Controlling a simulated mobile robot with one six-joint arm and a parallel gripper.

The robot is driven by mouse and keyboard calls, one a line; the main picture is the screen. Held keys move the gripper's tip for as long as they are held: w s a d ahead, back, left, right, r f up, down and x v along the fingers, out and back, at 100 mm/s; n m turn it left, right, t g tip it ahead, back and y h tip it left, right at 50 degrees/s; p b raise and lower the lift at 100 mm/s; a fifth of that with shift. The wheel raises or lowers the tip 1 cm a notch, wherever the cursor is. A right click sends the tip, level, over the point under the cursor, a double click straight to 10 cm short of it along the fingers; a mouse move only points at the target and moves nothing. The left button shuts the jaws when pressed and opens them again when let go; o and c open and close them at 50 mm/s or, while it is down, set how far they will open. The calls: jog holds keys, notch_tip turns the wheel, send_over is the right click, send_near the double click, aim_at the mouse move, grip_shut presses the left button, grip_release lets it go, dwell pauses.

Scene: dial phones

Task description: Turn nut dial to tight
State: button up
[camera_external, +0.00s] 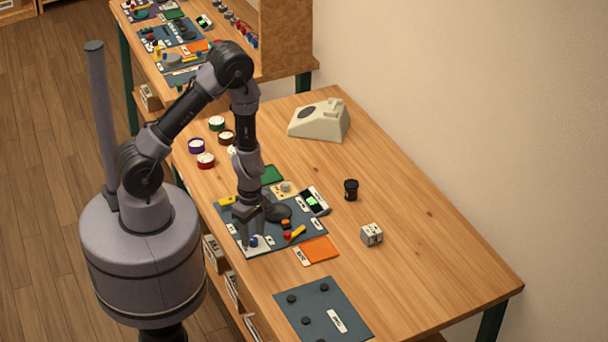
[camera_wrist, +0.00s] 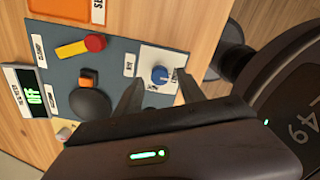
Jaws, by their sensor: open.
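The nut dial appears to be the small blue knob (camera_wrist: 160,74) on a white labelled plate (camera_wrist: 152,55) at the edge of the dark panel (camera_wrist: 72,72). The labels are too small to read surely, and I cannot tell where the knob points. The knob also shows in the external view (camera_external: 254,241), at the panel's near-left corner. My gripper (camera_wrist: 160,84) is open, its two fingers on either side of the knob in the wrist view. I cannot tell whether they touch it. In the external view my gripper (camera_external: 248,222) hangs pointing down over the panel.
An orange plate (camera_external: 318,249), a die-like cube (camera_external: 372,234), a black cup (camera_external: 351,189) and a beige dial phone (camera_external: 319,120) are nearby.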

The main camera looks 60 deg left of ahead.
jog(key=shift+f+b, duration=0.35)
jog(key=shift+f, duration=0.5)
jog(key=shift+r, duration=0.1)
grip_shut()
